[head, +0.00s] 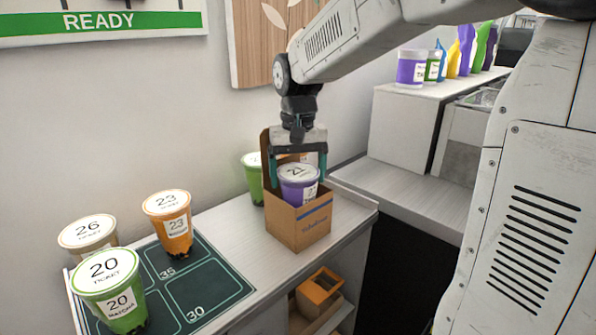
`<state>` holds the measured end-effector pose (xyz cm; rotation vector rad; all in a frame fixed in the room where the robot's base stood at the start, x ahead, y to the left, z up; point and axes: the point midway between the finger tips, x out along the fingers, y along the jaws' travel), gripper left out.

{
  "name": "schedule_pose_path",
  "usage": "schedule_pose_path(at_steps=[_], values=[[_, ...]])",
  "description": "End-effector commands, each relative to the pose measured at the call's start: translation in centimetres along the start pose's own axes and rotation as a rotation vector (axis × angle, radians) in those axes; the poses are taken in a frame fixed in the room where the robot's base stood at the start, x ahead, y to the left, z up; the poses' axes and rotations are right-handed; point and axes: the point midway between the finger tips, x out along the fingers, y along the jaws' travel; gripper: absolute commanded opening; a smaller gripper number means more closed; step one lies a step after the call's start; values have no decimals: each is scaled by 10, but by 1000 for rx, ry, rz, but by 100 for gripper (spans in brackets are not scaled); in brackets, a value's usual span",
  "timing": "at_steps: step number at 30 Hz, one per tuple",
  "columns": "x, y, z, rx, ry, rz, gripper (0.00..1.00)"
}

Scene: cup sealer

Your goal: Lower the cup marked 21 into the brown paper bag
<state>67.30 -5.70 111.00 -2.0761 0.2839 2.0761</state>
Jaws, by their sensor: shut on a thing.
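The purple cup marked 21 (299,186) has a white lid with the number on it. My gripper (298,175) is shut on this cup, with a teal finger on each side. The brown paper bag (298,225) stands open on the counter. The cup is upright at the bag's mouth, its lower part hidden behind the bag's front wall. I cannot tell whether its base touches the bag's bottom. The bag's back wall rises behind the gripper.
A green cup (252,178) stands just behind the bag. Cups marked 20 (111,291), 23 (169,222) and 26 (86,234) stand at the left, around a dark marked mat (207,283). A wall is behind; the counter's right edge is near the bag.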

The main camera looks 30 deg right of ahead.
Motion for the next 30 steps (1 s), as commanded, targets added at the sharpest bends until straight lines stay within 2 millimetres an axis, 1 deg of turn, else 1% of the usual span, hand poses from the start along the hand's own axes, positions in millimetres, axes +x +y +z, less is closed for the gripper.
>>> schedule_pose_path(at_steps=[20, 26, 27, 28, 29, 30], values=[[9, 0, 0, 0, 1, 0, 25], [10, 0, 0, 0, 1, 0, 25], [10, 0, 0, 0, 1, 0, 87], [10, 0, 0, 0, 1, 0, 95], [10, 0, 0, 0, 1, 0, 100], [10, 0, 0, 0, 1, 0, 100]])
